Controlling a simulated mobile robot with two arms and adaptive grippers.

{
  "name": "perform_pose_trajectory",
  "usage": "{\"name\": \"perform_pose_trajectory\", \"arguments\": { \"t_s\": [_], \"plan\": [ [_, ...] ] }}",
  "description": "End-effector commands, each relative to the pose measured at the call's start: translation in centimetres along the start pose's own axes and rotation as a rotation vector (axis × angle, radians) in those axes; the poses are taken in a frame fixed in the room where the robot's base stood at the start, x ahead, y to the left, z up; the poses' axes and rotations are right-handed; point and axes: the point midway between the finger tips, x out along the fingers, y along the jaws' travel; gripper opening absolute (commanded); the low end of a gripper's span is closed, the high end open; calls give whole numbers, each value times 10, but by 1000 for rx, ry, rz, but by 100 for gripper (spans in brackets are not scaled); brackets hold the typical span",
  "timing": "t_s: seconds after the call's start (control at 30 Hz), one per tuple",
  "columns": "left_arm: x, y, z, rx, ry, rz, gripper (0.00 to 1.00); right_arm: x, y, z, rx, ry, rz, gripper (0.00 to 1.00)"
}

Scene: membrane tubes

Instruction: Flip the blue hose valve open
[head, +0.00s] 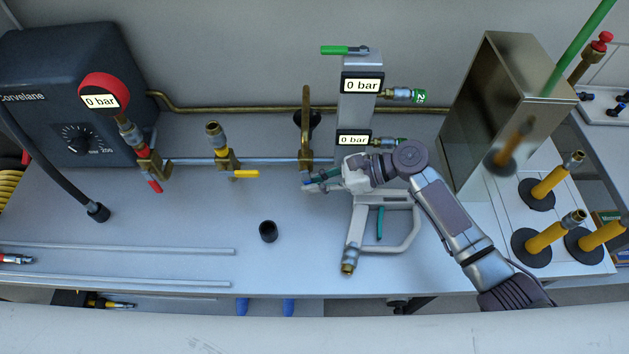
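A brass pipe fitting (306,158) stands at the end of the silver pipe, and a small blue part (307,183), apparently the blue valve handle, shows just below it. My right gripper (318,184) reaches in from the right, and its fingertips are at the blue part. The fingers cover most of the handle, so its angle is hard to see. It is too small to tell whether the fingers are shut on it. My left gripper is not in view.
A red-handled valve (154,184) and a yellow-handled valve (245,174) sit further left on the pipe. The white membrane frame (372,245) lies under my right arm. A black cap (268,231) stands on the bench.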

Motion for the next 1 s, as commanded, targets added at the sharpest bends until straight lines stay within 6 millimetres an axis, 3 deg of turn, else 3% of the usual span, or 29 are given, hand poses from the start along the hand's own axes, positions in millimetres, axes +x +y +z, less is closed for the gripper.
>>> {"name": "perform_pose_trajectory", "arguments": {
  "t_s": [0.3, 0.6, 0.63, 0.7, 1.0],
  "plan": [
    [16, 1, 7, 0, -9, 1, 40, 9, 0, -2, 3, -174, -1, 0],
    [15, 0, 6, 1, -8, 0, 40, 8, 0, 2, -1, -195, -1, 0],
    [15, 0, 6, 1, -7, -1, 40, 8, 0, 2, -1, -195, -1, 13],
    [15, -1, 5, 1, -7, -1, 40, 8, 0, 2, -1, -195, -1, 21],
    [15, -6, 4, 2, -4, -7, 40, 6, 0, 0, 0, -192, -1, 21]
  ]
}}
